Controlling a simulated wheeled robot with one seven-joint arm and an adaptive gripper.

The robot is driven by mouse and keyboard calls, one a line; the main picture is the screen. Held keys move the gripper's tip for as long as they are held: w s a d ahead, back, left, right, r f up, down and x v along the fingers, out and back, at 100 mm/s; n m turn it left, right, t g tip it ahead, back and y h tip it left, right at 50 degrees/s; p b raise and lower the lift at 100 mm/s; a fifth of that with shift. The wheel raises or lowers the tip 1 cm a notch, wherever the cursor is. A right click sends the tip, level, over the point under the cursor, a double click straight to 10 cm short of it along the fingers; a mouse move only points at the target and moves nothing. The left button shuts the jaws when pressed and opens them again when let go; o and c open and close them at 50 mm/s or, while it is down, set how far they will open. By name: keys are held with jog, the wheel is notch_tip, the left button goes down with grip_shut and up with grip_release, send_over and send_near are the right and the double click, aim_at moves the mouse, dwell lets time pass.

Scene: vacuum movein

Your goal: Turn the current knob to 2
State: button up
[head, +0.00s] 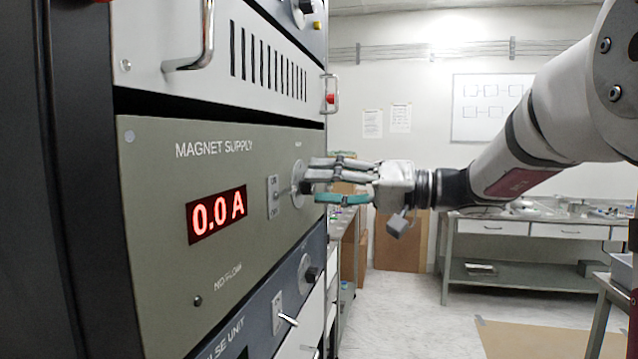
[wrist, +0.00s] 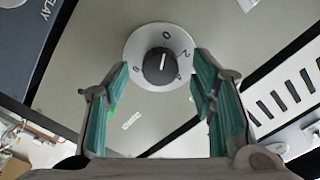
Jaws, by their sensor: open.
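The current knob (wrist: 160,66) is a dark round knob with a white pointer line, on a pale round dial (wrist: 152,40). In the wrist view its line points up, close to the 0 mark; a 2 shows to the right of the 0. My gripper (wrist: 160,75) is open, with a teal-padded finger on either side of the knob and gaps between pads and knob. In the head view, my gripper (head: 308,175) is at the dial (head: 297,184) of the magnet supply panel (head: 160,200) and hides the knob. The red display (head: 217,213) reads 0.0 A.
A toggle switch (head: 273,197) sits just left of the dial. A metal handle (head: 192,50) sticks out of the unit above. The pulse unit (head: 275,305) below has its own knob and a toggle. A workbench (head: 500,245) stands behind on the right.

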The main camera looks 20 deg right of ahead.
jog(key=shift+x, duration=0.75)
jog(key=c, duration=1.1)
jog(key=shift+c, duration=0.2)
jog(key=shift+m, duration=0.3)
jog(key=m+p, duration=0.7)
jog(key=m, duration=0.4)
jog(key=shift+m+p, duration=0.3)
